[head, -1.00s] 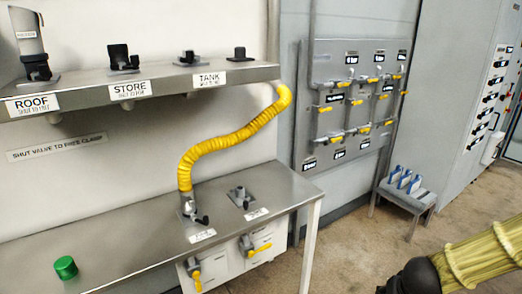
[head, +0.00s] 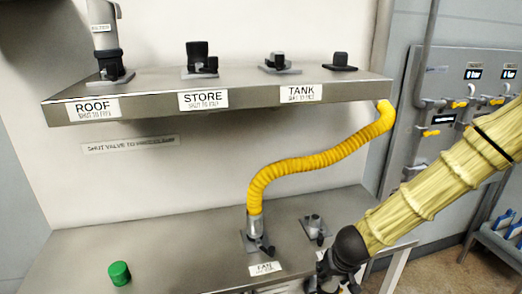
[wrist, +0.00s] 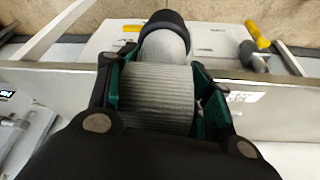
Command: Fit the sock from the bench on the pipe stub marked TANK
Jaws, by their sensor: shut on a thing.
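The TANK stub (head: 277,62) is a short dark stub on a grey flange on the upper shelf, above the TANK label (head: 301,93). It appears bare. My gripper (wrist: 158,88) is shut on a ribbed grey cylinder with a paler part and a black end ring, which looks like the sock (wrist: 155,100). Its green-padded fingers sit on either side of it. In the head view my gripper (head: 335,280) is low, over the front of the bench, right of the FAN label and well below the shelf. The sock cannot be made out there.
A green cylinder (head: 119,273) stands on the bench (head: 170,255). The STORE stub (head: 198,58) and the ROOF stub with its grey tube (head: 108,45) stand left of TANK.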

